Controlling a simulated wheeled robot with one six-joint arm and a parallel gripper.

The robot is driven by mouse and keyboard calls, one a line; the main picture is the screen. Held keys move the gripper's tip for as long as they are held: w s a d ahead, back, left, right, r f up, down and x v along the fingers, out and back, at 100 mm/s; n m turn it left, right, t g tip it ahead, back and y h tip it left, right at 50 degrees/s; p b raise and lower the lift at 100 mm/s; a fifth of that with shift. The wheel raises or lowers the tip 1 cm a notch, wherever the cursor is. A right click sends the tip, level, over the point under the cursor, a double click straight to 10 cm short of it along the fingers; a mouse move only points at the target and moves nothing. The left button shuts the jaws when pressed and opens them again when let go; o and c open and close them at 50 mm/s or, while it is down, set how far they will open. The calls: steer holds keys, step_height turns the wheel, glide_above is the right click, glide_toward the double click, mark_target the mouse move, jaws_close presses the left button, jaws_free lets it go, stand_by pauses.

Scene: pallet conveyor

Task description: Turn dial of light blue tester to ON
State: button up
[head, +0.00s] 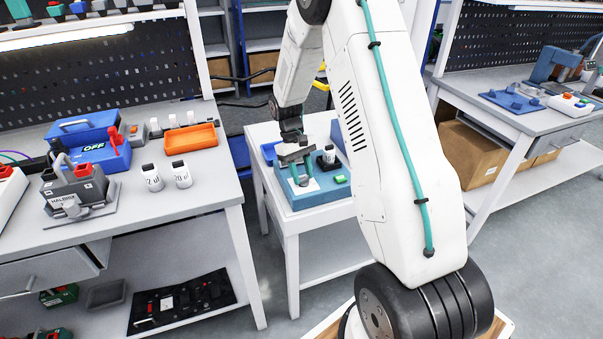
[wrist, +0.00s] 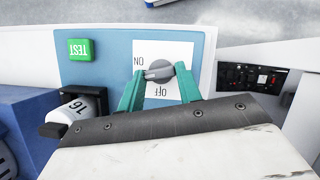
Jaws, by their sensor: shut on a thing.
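The light blue tester (head: 318,196) sits on the small white table in the head view; its top fills the upper middle of the wrist view (wrist: 105,68). Its grey dial (wrist: 160,72) is on a white plate with ON and OFF labels, upside down in the wrist view. The dial's bar lies roughly level there, its left end just below ON. My gripper (wrist: 161,77) is shut on the dial, one teal finger on either side. In the head view my gripper (head: 302,180) reaches down onto the tester.
A green TEST button (wrist: 82,49) and a white capacitor (wrist: 83,103) in a black holder are on the tester beside the dial. A blue bin (head: 269,152) stands behind it.

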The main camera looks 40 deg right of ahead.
steer(key=shift+d+m+y, duration=0.15)
steer(key=shift+m+y, duration=0.35)
steer(key=shift+m, duration=0.8)
steer(key=shift+w+m, duration=0.1)
steer(key=shift+m, duration=0.2)
steer(key=o, duration=1)
steer(key=v, duration=0.7)
steer(key=shift+d+r, duration=0.2)
steer(key=shift+r, duration=0.25)
